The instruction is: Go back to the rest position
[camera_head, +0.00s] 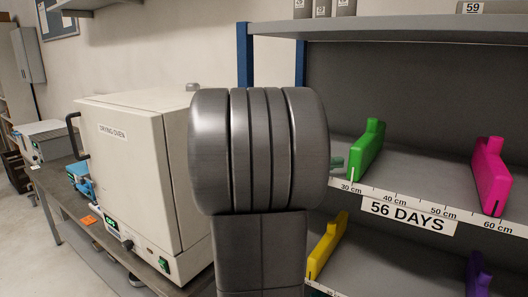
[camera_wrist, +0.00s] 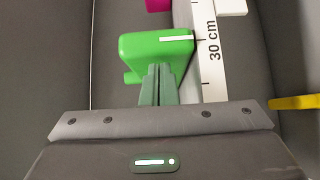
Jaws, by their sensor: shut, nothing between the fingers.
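My gripper (camera_wrist: 160,72) is shut and empty in the wrist view, its two grey-green fingertips close together. They are just in front of a green block (camera_wrist: 140,46) with a white line on it; I cannot tell whether they touch it. In the head view the green block (camera_head: 366,150) stands upright on the shelf near the 30 cm mark. My arm fills the middle of that view and hides most of my gripper; only a small grey-green bit (camera_head: 337,162) shows beside the block.
A pink block (camera_head: 491,176) stands on the same shelf (camera_head: 420,186) near 60 cm. Yellow (camera_head: 327,247) and purple (camera_head: 478,276) blocks are on the shelf below. Another shelf (camera_head: 400,30) is overhead. A drying oven (camera_head: 125,165) stands on a bench to the left.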

